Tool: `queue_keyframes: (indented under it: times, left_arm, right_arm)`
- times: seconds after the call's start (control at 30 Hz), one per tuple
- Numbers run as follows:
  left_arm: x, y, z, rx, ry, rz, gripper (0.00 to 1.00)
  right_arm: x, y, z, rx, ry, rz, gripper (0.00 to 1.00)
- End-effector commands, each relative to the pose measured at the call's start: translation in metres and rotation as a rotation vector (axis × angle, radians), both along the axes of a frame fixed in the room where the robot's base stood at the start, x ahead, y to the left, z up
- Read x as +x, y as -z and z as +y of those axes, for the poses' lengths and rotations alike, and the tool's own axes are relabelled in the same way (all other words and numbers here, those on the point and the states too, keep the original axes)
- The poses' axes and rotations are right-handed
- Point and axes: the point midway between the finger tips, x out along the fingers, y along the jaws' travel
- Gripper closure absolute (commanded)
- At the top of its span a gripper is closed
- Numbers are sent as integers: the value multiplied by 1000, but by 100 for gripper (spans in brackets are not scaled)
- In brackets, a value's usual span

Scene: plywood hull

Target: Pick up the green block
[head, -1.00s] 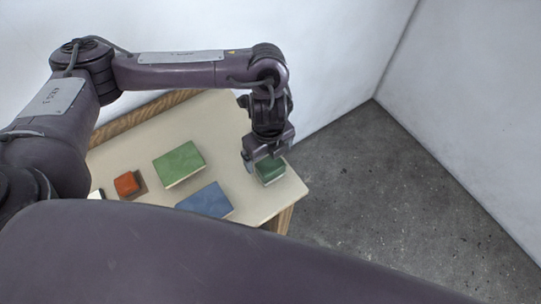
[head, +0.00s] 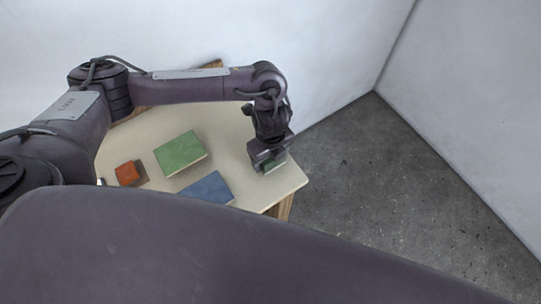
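The dark green block (head: 275,165) is on the cream tabletop (head: 232,132), near its right end. My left gripper (head: 271,160) points down over it, with its fingers low at the block's sides, and covers most of it. I cannot tell whether the fingers press on the block. The block looks to be still at table height. My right gripper is out of view.
A flat lighter green book-like piece (head: 180,152) lies left of the block, with a flat blue one (head: 208,188) nearer me. An orange-red block (head: 127,173) sits on a brown base farther left. Walls stand behind; grey floor (head: 380,190) is clear to the right.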

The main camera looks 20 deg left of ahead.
Motion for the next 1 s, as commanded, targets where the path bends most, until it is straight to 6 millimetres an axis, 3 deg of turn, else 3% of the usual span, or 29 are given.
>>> queue_keyframes:
  times: [0.03,0.2,0.47,0.67,0.77,1.0]
  left_arm:
    - [0,0,0,0,0,0,35]
    - [0,0,0,-1,0,-1,56]
    - [0,-2,0,-1,0,-1,56]
    - [1,-16,0,-2,1,-2,56]
    - [1,-32,0,-2,1,-5,56]
    - [3,-100,1,1,4,-11,56]
  right_arm:
    - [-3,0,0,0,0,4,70]
    - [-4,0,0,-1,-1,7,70]
    - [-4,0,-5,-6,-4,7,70]
    - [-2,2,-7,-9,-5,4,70]
    - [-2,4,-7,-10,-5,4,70]
    - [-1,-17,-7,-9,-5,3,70]
